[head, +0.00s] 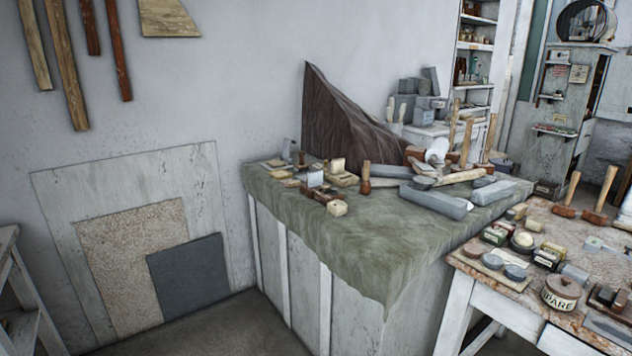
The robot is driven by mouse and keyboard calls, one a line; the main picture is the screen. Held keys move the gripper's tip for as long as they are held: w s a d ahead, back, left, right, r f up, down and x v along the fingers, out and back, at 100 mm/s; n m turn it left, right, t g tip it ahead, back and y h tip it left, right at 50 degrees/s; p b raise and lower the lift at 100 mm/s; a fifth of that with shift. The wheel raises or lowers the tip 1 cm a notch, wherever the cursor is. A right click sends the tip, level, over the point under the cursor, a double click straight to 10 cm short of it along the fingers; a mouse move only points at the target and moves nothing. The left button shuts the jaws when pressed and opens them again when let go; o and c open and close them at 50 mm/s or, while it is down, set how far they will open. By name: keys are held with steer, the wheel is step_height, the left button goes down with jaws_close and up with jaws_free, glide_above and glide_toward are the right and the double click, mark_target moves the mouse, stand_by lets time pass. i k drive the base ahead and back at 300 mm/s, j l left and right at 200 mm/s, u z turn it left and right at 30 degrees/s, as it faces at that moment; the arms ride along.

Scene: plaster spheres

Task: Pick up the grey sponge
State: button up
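I cannot tell with certainty which thing is the grey sponge. Several grey blocks are in the head view. A long grey block (433,201) lies near the right front of the green-topped bench (345,240). A second grey block (494,192) lies to its right. A small pale grey block (575,273) lies on the table at right. They are too small to tell sponge from stone. My gripper is not in view.
The right table (535,218) carries jars, a lidded pot (561,292), dishes and mallets (597,200). Boards (187,272) lean on the wall at left. Some floor (225,325) is clear in front of them.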

mark_target(579, 275)
steer(key=k+l+z, duration=0.1)
steer(key=z, duration=1.35)
